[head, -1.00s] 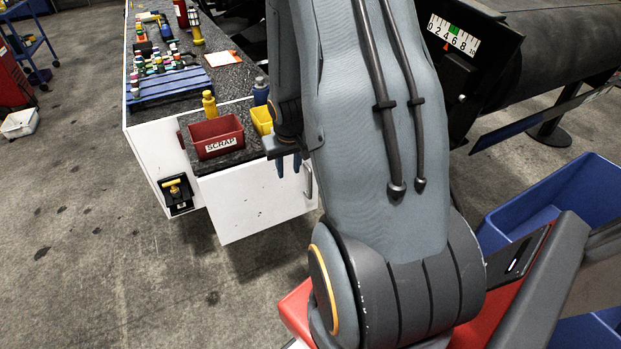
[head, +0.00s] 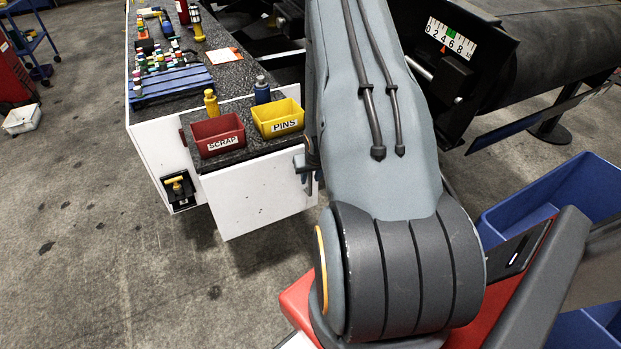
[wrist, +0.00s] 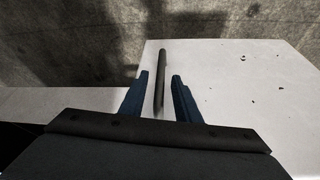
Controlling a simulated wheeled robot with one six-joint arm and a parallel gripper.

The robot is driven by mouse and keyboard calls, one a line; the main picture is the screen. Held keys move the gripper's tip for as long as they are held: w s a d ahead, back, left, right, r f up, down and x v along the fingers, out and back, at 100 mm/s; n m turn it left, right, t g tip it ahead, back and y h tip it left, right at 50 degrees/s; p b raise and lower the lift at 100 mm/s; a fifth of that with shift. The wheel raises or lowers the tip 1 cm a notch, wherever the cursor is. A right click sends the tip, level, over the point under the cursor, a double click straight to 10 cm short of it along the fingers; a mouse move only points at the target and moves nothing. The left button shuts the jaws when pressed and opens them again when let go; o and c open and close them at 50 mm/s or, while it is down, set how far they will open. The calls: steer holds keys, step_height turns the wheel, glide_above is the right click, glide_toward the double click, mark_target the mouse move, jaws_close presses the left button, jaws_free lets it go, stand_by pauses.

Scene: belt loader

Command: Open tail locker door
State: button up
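The tail locker door (head: 257,202) is a white panel on the end of the bench and looks shut or nearly so; I cannot tell exactly. In the wrist view the white door (wrist: 235,85) fills the right half. Its dark bar handle (wrist: 160,80) lies lengthwise between the two blue fingers of my gripper (wrist: 160,92). The fingers are open, one on each side of the handle, with gaps visible. In the head view the handle (head: 309,183) shows at the door's right edge, and my arm hides most of the gripper.
A yellow-handled fitting (head: 176,187) is on the left side. Floor in front is clear.

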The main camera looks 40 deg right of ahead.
steer(key=shift+w+d+f, duration=0.1)
steer(key=shift+w+f, duration=0.15)
steer(key=shift+f, duration=0.35)
jaws_close()
